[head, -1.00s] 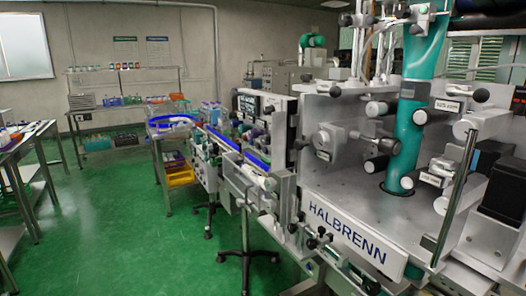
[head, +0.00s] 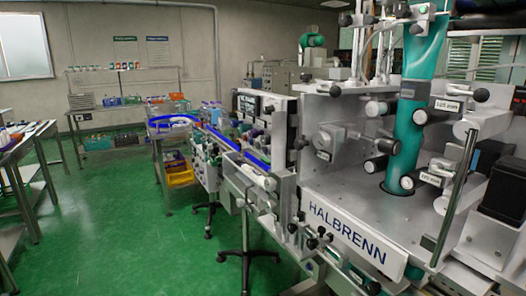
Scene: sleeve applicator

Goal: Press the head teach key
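The sleeve applicator (head: 350,228) fills the right half of the head view, a grey metal machine with a HALBRENN nameplate on its front edge. A teal sleeve tube (head: 409,130) runs down through its upper deck between several rollers and black knobs. I cannot pick out the head teach key; no key labelled so is readable here. Neither of my grippers is in the picture.
A conveyor with blue rails (head: 227,142) runs from the machine toward the back left. A steel cart with a yellow bin (head: 180,178) stands beside it. A bench (head: 22,140) is at the left edge. The green floor (head: 110,225) between is clear.

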